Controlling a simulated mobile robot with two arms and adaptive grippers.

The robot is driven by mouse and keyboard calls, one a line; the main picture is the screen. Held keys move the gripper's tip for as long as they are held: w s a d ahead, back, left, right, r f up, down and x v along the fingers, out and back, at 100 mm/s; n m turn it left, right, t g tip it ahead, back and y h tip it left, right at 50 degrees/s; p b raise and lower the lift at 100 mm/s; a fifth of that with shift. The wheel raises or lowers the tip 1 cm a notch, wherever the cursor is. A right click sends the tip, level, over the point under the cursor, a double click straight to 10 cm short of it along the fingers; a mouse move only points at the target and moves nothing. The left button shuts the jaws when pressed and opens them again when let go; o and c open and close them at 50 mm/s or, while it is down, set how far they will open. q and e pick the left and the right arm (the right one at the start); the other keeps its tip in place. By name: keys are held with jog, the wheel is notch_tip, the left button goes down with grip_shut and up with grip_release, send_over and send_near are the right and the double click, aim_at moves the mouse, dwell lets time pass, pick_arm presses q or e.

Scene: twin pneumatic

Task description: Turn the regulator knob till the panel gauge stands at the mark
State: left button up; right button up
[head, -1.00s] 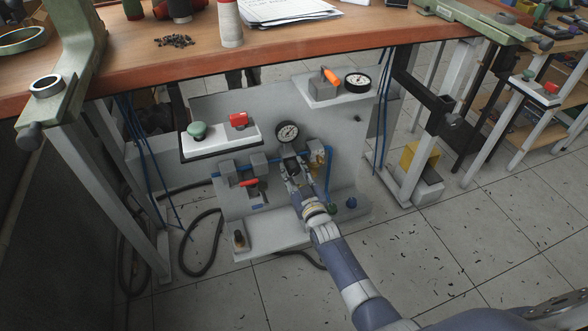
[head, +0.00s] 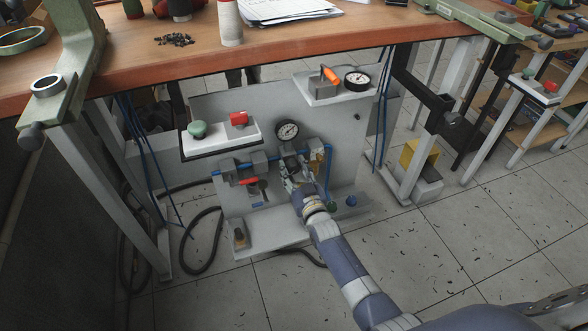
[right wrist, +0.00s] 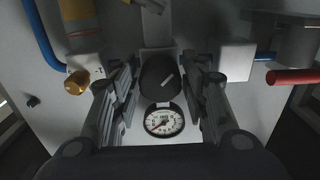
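The panel gauge (head: 287,131) is a round white dial with a dark rim on the upright grey panel (head: 345,135). It also shows in the right wrist view (right wrist: 164,120), upside down, with a thin red needle; its reading is too small to tell. The dark regulator knob (right wrist: 157,77) has a pale line on it and sits beside the gauge in that view. My right gripper (right wrist: 162,72) is open, its fingers on either side of the knob with a gap showing on each side. In the head view the right gripper (head: 289,172) largely hides the knob. My left gripper is not in view.
A red-handled valve (head: 249,181) and blue pipes stand left of the gripper. A brass fitting (right wrist: 77,82) is close by in the wrist view. A shelf with green and red buttons (head: 238,119) and a second gauge (head: 357,79) are higher up. The workbench (head: 330,35) overhangs the panel.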

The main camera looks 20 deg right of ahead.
dwell(0.3)
jog(key=s, duration=1.2)
jog(key=shift+d, duration=0.25)
dwell(1.1)
